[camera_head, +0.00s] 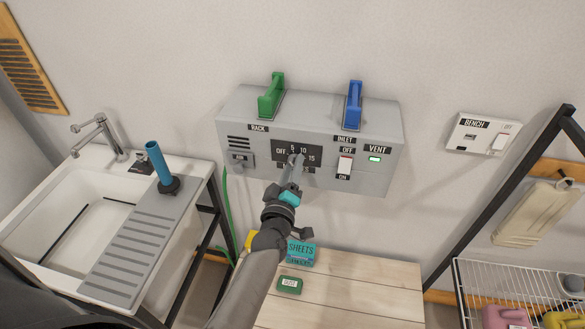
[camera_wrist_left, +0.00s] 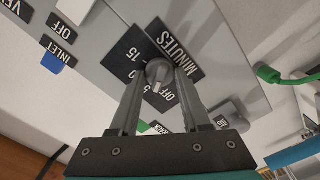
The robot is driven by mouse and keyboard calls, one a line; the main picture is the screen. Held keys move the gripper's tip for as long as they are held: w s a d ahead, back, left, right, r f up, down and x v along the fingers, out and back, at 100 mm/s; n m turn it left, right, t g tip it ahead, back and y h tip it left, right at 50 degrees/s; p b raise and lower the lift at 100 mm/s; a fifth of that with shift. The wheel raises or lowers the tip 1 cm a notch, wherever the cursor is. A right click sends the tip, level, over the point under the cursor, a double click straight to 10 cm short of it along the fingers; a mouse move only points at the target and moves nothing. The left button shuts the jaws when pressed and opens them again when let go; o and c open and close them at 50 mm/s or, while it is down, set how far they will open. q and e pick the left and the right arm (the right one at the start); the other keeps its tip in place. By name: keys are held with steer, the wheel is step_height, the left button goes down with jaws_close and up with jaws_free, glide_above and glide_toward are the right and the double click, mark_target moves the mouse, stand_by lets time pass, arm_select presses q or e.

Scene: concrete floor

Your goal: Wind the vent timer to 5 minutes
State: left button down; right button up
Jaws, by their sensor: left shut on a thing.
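The vent timer is a dark plate (camera_head: 283,147) marked OFF, 5, 10 and 15 on the grey wall box (camera_head: 228,120). In the left wrist view the plate (camera_wrist_left: 180,50) also reads MINUTES, and the round grey knob (camera_wrist_left: 157,70) stands at its middle. My left gripper (camera_head: 297,160) reaches up to the plate and hides the knob in the head view. In the left wrist view its fingers (camera_wrist_left: 158,77) are closed on the knob, one on each side. The knob's pale mark faces roughly between OFF and 5; its exact setting is hard to read. My right gripper is not in view.
Beside the timer are the INLET switch (camera_head: 344,166) and a lit green VENT lamp (camera_head: 375,159). Green (camera_head: 271,95) and blue (camera_head: 354,104) handles stand on the box. A sink (camera_head: 60,225) is at left, a wooden table (camera_head: 350,290) below and a wire rack (camera_head: 520,290) at right.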

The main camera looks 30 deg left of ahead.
arm_select(q)
steer(key=shift+f, duration=0.1)
stand_by(0.4)
steer(key=shift+c, duration=1.9)
jaws_free()
steer(key=shift+s, duration=0.1)
steer(key=v, duration=1.5)
steer(key=shift+b, duration=0.45)
